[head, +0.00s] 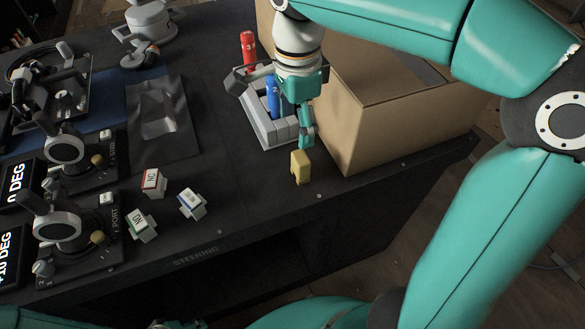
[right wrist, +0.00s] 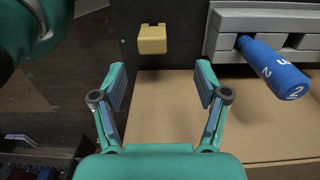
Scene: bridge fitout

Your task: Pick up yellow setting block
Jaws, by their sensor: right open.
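The yellow setting block (head: 300,167) stands on the dark console top near its front edge, beside the cardboard box. It also shows in the right wrist view (right wrist: 152,39), past my fingertips and roughly between their lines. My right gripper (head: 305,137) is just above and behind the block in the head view, pointing down.
A grey rack (head: 268,128) holds a blue numbered cylinder (head: 273,98) and a red one (head: 248,50), close to my right gripper. A large cardboard box (head: 385,120) stands to the right. Small labelled blocks (head: 192,203) and control levers (head: 62,225) are at left.

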